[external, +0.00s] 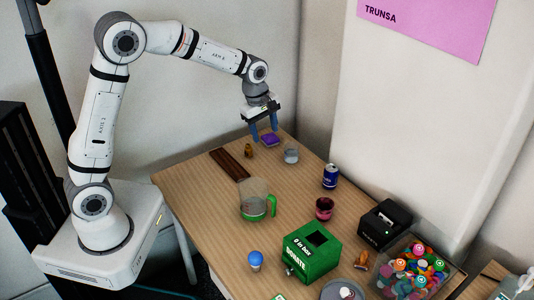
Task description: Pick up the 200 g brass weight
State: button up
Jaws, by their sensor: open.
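The brass weight (249,151) is a small golden-brown upright piece near the far end of the wooden table. My gripper (264,131) points down with its blue fingers apart and empty. It hangs above and to the right of the weight, near a purple block (270,140). The fingers appear close to the purple block; I cannot tell whether they touch it. No number can be read on the weight.
A dark brown bar (230,164) lies left of the weight, and a clear glass (291,156) stands to the right. A jug with a green handle (257,199), a blue can (330,176) and a green donation box (311,251) stand nearer the front.

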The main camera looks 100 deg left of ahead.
jog(key=s+a+f+n+b, duration=0.1)
jog(key=s+a+f+n, duration=0.3)
jog(key=a+f+n, duration=0.5)
jog(key=n+b, duration=0.1)
jog(key=n, duration=0.4)
send_over(248, 145)
jog(key=s, duration=0.1)
jog(key=shift+g, duration=0.3)
jog(key=f, duration=0.8)
jog(key=shift+d+f, duration=0.25)
jog(key=shift+d, duration=0.1)
jog(key=f, duration=0.2)
jog(key=f+p, duration=0.1)
jog(key=f, duration=0.2)
jog(key=w+f, duration=0.1)
jog(key=f, duration=0.1)
jog(key=shift+w+a+f, duration=0.1)
jog(key=shift+a+f, duration=0.15)
jog(key=shift+a, duration=0.1)
jog(key=shift+c, duration=0.2)
grip_shut()
